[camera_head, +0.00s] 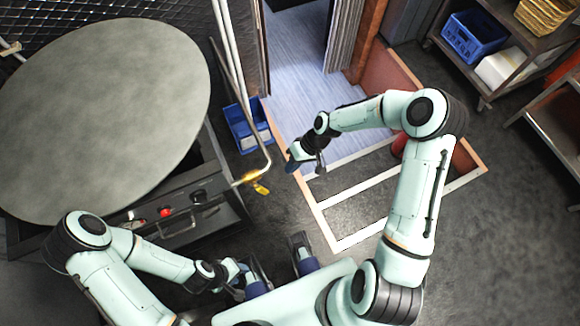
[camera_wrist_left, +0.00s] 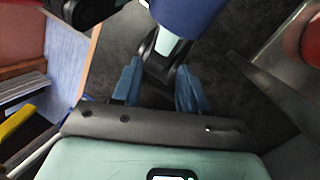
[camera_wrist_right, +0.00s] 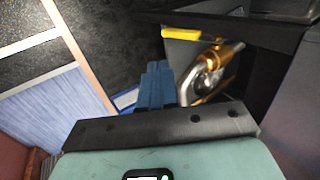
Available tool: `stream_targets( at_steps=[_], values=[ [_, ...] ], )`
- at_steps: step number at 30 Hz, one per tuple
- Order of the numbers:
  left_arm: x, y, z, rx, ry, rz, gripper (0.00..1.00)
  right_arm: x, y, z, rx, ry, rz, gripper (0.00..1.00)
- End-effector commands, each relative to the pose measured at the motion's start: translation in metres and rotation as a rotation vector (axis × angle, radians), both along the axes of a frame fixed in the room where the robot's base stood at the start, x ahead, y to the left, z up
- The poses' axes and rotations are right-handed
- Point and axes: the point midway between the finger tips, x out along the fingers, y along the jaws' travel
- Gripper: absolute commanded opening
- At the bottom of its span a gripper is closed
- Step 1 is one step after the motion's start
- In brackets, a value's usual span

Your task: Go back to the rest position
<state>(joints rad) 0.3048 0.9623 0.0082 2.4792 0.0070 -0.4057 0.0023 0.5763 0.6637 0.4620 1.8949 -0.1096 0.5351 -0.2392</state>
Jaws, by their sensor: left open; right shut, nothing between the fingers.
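My left gripper (camera_head: 240,280) is low in the head view, close to my own base. In the left wrist view its two blue fingers (camera_wrist_left: 160,88) are apart with nothing held between them. My right gripper (camera_head: 290,166) is out ahead over the floor, at the end of my extended right arm. In the right wrist view its blue fingers (camera_wrist_right: 159,84) are together and empty. A part of my own body shows just beyond the left fingers.
A large round lid (camera_head: 100,115) covers the unit at left. A gas pipe with a brass valve (camera_head: 256,183) runs beside it, close to my right gripper. A blue bin (camera_head: 240,128) sits on the floor. Shelving (camera_head: 490,75) stands at right. Dark floor at right is clear.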

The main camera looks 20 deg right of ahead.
Motion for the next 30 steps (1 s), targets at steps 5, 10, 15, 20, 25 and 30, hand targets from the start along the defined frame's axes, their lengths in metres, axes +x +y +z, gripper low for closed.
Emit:
stream_targets(
  at_steps=[5, 10, 15, 20, 25, 30],
  values=[
    [0.0, 0.0, 0.0, 0.0, 0.0, 0.0, 0.43, 0.0, 0.0, 0.0, 0.0, 0.0, 0.0, 0.0],
    [0.0, 0.0, 0.0, 0.0, 0.0, 0.0, 0.43, 0.0, 0.0, 0.0, 0.0, 0.0, 0.0, 0.0],
    [0.001, 0.0, 0.005, 0.0, 0.0, 0.0, 0.43, -0.008, 0.005, -0.005, -0.001, 0.015, -0.011, 0.0],
    [0.003, 0.0, 0.033, -0.003, 0.003, -0.003, 0.43, -0.058, 0.032, -0.026, -0.019, 0.089, -0.097, 0.0],
    [0.011, -0.001, 0.069, -0.005, 0.004, -0.006, 0.43, -0.138, 0.048, -0.039, -0.104, 0.182, -0.223, 0.0],
    [0.019, 0.0, 0.091, -0.005, 0.001, -0.007, 0.43, -0.191, 0.043, -0.033, -0.199, 0.221, -0.303, 0.0]
  ],
)
